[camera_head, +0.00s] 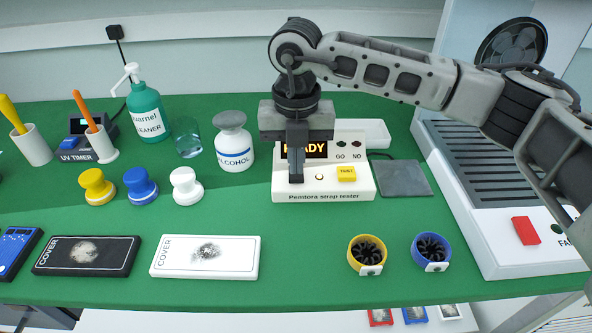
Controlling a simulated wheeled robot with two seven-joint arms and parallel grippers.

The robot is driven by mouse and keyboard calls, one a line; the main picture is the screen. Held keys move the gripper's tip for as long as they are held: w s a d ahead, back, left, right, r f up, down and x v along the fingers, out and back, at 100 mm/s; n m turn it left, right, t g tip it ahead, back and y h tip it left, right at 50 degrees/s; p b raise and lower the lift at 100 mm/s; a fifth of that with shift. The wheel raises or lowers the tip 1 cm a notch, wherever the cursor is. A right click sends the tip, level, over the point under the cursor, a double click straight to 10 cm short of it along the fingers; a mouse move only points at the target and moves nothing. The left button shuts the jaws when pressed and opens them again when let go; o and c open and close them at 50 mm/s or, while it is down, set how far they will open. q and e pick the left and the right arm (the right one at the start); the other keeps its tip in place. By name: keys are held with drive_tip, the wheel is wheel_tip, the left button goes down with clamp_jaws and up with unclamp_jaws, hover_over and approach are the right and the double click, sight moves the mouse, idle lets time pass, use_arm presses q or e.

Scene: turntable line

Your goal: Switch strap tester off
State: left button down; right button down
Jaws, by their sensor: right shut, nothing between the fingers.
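The strap tester (322,195) is a white box on the green bench, labelled "Pendora strap tester". Its dark display shows amber letters ending in "ADY", so it is lit; the start of the word is hidden behind my right gripper. A yellow TEST button (346,174) and the GO and NO lamps are on its face. A small round button (319,177) sits left of the yellow one. My right gripper (296,180) is shut and empty, pointing down at the left part of the tester's face; I cannot tell whether it touches. My left gripper is not in view.
A grey plate (404,178) lies right of the tester. An alcohol dispenser (234,150) stands to its left. Yellow and blue cups (367,252) with black inserts stand in front. A white unit with a fan and red button (525,230) is at right. White and black COVER boxes (205,257) lie front left.

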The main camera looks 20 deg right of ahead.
sight(296, 177)
drive_tip(key=shift+f+b, duration=0.6)
drive_tip(key=shift+f, duration=0.2)
drive_tip(key=shift+r, duration=0.15)
drive_tip(key=shift+r+p, duration=2.15)
drive_tip(key=shift+r, duration=1.3)
